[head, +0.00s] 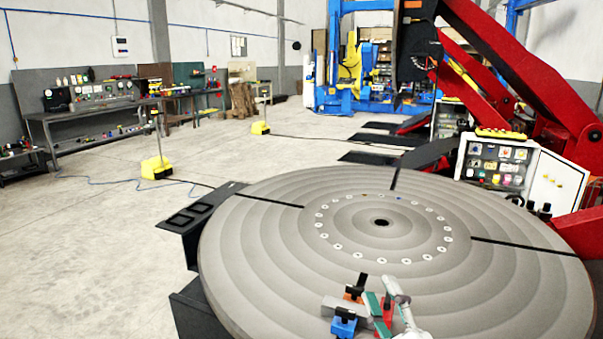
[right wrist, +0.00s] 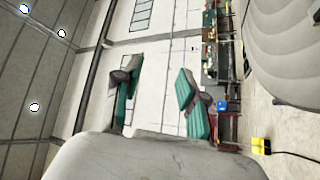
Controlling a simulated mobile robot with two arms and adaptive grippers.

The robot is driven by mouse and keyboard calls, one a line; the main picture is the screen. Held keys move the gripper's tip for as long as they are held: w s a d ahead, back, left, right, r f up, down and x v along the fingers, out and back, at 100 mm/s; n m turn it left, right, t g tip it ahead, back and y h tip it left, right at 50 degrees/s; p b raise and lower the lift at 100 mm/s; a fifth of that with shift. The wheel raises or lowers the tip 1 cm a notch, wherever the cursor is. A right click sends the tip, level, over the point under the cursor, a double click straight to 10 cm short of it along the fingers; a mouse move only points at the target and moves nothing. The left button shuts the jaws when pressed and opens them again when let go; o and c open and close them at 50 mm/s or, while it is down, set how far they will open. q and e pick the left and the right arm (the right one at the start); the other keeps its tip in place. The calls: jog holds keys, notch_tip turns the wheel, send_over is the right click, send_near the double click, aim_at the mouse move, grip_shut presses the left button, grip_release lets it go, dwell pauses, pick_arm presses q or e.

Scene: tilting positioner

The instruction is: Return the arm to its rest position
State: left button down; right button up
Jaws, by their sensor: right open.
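My right gripper (head: 376,312) shows at the bottom of the head view, with teal finger pads and a pale arm, over the near part of the round grey turntable (head: 270,260). In the right wrist view its two teal fingers (right wrist: 158,95) stand apart with nothing between them. Beside it in the head view are a grey bar (head: 334,309), a blue and black block (head: 343,325), an orange and black block (head: 354,291) and a red piece (head: 384,323). The gripper overlaps these in the picture; I cannot tell whether it touches them. My left gripper is not in view.
Behind the turntable stand a red tilting frame (head: 490,50) and a control cabinet (head: 497,163). Yellow-footed posts (head: 157,168) and a cable lie on the open floor at left. A workbench (head: 95,108) lines the left wall.

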jog(key=s+d+f+m+g+h, duration=0.3)
jog(key=d+f+m+g, duration=0.15)
jog(key=f, duration=0.45)
jog(key=s+d+f+m+g+h, duration=0.3)
jog(key=s+f+m+g, duration=0.15)
jog(key=f, duration=0.35)
jog(key=s+f+m+g+y, duration=0.1)
jog(key=s+f+m+g, duration=0.1)
jog(key=s+f+g, duration=0.5)
jog(key=s+f+m+g, duration=0.15)
jog(key=s+f, duration=0.35)
jog(key=s, duration=0.6)
notch_tip(320, 180, down, 28)
jog(key=s+f+g, duration=0.1)
jog(key=s+g, duration=0.1)
jog(key=s, duration=0.1)
jog(key=s+d+f, duration=0.2)
jog(key=s+f, duration=1.1)
jog(key=s, duration=0.2)
jog(key=shift+d+f+g, duration=0.2)
jog(key=shift+g, duration=0.15)
